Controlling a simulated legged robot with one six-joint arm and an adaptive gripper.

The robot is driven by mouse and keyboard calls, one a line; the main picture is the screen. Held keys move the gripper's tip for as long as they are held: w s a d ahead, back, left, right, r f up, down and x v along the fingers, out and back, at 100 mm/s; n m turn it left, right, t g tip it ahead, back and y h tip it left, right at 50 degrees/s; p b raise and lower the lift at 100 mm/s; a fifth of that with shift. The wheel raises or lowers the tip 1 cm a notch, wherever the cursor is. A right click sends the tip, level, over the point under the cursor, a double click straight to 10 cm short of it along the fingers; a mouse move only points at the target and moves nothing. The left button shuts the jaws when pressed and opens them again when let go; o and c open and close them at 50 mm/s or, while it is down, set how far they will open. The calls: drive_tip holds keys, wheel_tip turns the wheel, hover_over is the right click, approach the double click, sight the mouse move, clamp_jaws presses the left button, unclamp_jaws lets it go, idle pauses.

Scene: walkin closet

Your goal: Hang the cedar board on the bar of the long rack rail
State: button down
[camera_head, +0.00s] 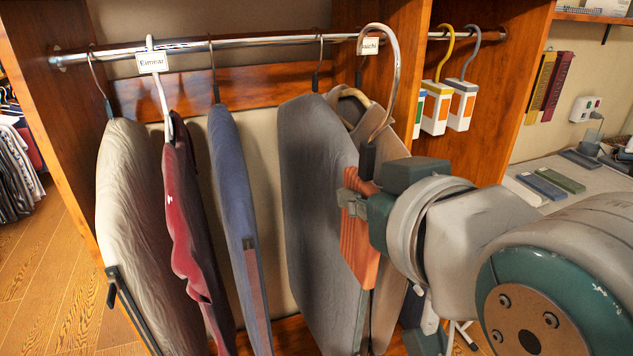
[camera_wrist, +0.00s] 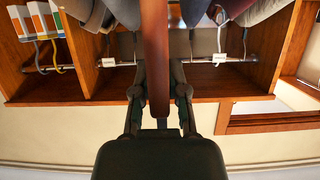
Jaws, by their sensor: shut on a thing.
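The cedar board (camera_head: 358,243) is an orange-brown slab with grooves and a large metal hook (camera_head: 394,65). My gripper (camera_head: 358,205) is shut on its upper part. In the wrist view the board (camera_wrist: 155,55) is a brown strip between my fingers (camera_wrist: 159,100). The long rack rail's bar (camera_head: 270,41) spans the wide compartment; it also shows in the wrist view (camera_wrist: 238,60). The hook's curve rises above the bar near its right part, overlapping a white tag (camera_head: 369,46). I cannot tell whether the hook touches the bar.
White boxes (camera_head: 437,108) hang beyond.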

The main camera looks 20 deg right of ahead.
drive_tip(key=w+f, duration=0.3)
drive_tip(key=w, duration=3.6)
drive_tip(key=shift+w, duration=0.15)
idle(1.0)
drive_tip(key=c, duration=0.6)
unclamp_jaws()
